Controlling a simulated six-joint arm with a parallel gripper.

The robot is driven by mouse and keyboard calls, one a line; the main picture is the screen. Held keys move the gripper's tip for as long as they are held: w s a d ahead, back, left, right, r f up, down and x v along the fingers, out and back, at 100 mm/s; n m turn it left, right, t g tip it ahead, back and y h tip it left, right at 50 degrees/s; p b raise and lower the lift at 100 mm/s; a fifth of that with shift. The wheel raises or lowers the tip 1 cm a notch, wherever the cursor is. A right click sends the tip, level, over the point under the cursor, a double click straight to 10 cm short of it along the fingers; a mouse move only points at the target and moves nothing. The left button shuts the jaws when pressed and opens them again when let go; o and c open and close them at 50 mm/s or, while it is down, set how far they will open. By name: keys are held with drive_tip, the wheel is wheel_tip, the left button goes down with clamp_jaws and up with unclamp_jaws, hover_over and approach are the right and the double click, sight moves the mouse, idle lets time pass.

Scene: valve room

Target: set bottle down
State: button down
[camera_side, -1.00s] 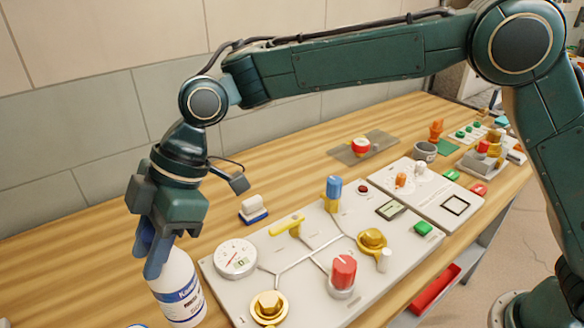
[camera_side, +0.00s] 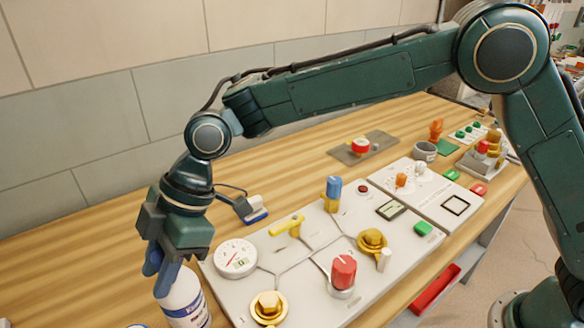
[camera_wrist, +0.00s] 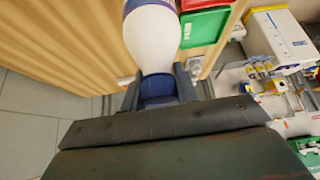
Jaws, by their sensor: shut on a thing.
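The white bottle (camera_side: 186,300) with a blue label is at the bottom left of the side view, beside the near-left corner of the valve panel. Its base is cut off by the frame edge, so I cannot tell whether it touches the bench. My gripper (camera_side: 166,272) points down and is shut on the bottle's top. In the wrist view, the fingers (camera_wrist: 158,92) hold its blue cap or neck, and the white body (camera_wrist: 153,40) extends away from them. The wooden bench (camera_side: 60,270) lies around it.
The grey valve panel (camera_side: 305,250) with a gauge (camera_side: 236,258), knobs and valves lies right of the bottle. A white and blue block (camera_side: 254,211) sits behind it. The wrist view shows red (camera_wrist: 203,4) and green (camera_wrist: 203,28) bins near the bottle. Bare bench lies left.

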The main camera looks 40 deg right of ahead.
drive_tip(key=c, duration=1.1)
unclamp_jaws()
drive_tip(key=shift+o, duration=0.2)
drive_tip(key=shift+r, duration=0.1)
drive_tip(key=v, duration=1.2)
